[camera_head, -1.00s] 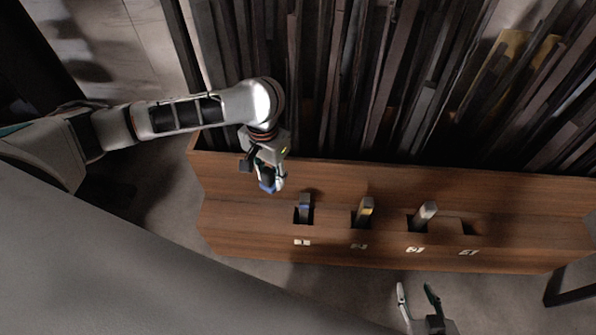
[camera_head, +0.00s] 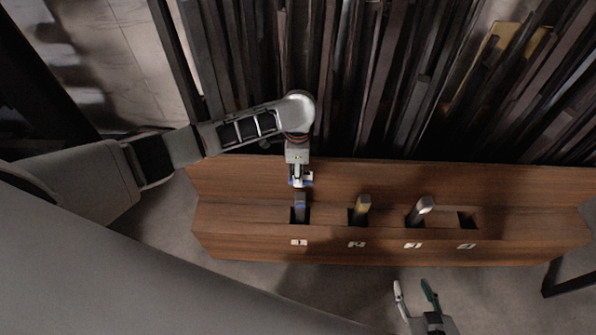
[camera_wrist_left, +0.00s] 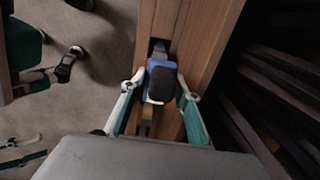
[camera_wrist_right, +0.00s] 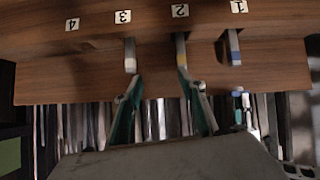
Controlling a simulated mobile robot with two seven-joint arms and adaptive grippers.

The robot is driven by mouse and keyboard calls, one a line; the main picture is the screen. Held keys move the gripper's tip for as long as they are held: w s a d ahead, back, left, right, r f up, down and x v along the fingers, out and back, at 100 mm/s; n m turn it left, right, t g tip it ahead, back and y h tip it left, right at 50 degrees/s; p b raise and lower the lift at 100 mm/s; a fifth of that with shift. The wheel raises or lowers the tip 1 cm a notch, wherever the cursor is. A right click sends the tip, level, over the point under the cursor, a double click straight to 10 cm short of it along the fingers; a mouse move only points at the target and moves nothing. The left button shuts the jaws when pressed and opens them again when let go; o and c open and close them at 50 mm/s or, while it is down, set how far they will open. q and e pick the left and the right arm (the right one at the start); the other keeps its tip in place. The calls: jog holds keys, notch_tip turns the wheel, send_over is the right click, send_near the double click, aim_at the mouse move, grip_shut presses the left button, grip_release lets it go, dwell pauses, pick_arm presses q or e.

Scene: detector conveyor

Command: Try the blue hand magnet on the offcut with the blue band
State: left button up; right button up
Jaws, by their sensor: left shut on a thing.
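My left gripper (camera_head: 300,178) is shut on the blue hand magnet (camera_wrist_left: 160,82), which shows a dark pad between the fingers in the left wrist view. The offcut with the blue band (camera_head: 301,207) stands in slot 1 of the wooden rack; its band shows clearly in the right wrist view (camera_wrist_right: 234,48). The magnet (camera_wrist_right: 237,93) is near the offcut's upper end, with a small gap between them in the right wrist view. My right gripper (camera_head: 412,288) is open and empty in front of the rack.
The wooden rack (camera_head: 235,215) has numbered slots. An offcut with a yellow band (camera_head: 362,210) stands in slot 2 and a pale-tipped offcut (camera_head: 421,210) in slot 3. Slot 4 (camera_head: 467,220) is empty. Long dark bars (camera_head: 375,80) crowd behind the rack.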

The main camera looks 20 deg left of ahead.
pick_arm(q)
jog(key=f+b, duration=0.4)
jog(key=f, duration=0.1)
jog(key=shift+s+f, duration=0.2)
jog(key=shift+f+b, duration=0.3)
jog(key=shift+b, duration=0.3)
jog(key=shift+w+f+b, duration=0.1)
jog(key=shift+f+b, duration=0.25)
jog(key=shift+b, duration=0.05)
pick_arm(e)
jog(key=shift+w+d+f+n, duration=0.1)
jog(key=shift+w+d+f, duration=0.1)
jog(key=shift+f, duration=0.4)
jog(key=shift+w+d+f+n, duration=0.1)
jog(key=shift+w+d+f, duration=0.05)
jog(key=shift+f, duration=0.45)
jog(key=shift+w+d+f+n, duration=0.1)
jog(key=shift+w+d+f, duration=0.1)
jog(key=shift+f, duration=0.4)
pick_arm(q)
jog(key=shift+f, duration=0.4)
pick_arm(e)
jog(key=shift+s+a+f, duration=0.15)
jog(key=shift+s+f, duration=0.2)
jog(key=shift+s, duration=0.1)
pick_arm(q)
jog(key=shift+f, duration=0.55)
pick_arm(e)
jog(key=shift+w+r, duration=0.15)
jog(key=shift+w, duration=0.2)
